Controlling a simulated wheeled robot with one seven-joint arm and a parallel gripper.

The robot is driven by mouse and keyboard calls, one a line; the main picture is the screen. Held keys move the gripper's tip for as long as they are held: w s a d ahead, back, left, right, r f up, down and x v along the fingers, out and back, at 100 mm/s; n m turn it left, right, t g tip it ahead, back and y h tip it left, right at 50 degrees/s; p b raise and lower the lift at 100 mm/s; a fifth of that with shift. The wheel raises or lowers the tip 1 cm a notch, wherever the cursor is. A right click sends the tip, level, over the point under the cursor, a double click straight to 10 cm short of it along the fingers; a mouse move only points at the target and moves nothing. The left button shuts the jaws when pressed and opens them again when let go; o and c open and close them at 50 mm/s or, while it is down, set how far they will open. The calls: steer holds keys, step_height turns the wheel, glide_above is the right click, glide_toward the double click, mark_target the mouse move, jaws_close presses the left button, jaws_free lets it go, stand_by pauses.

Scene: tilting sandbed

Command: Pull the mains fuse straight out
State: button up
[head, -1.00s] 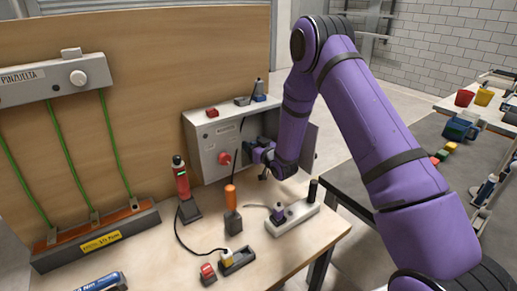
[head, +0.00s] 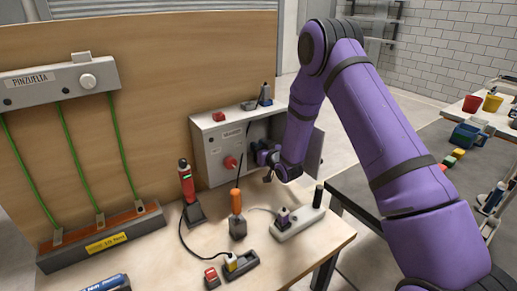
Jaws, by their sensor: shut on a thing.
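A grey electrical cabinet (head: 216,160) stands at the back of the wooden bench with its door swung open to the right. A red round knob (head: 230,162) is on its front panel. My gripper (head: 262,158) reaches into the right-hand opening of the cabinet. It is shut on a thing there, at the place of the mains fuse. The fuse itself is hidden by the gripper and wrist, so I cannot tell how far it sits in its holder.
On the bench (head: 190,255) in front stand an orange-handled screwdriver (head: 236,202), a red tester (head: 186,182), a white power strip (head: 298,222) and a black socket with a yellow plug (head: 240,264). Small items lie on the cabinet's top. A second table is at right.

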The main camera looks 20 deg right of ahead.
steer(key=shift+r, duration=0.45)
steer(key=shift+r, duration=0.1)
steer(key=shift+r, duration=0.7)
steer(key=shift+r, duration=0.2)
steer(key=shift+r, duration=0.65)
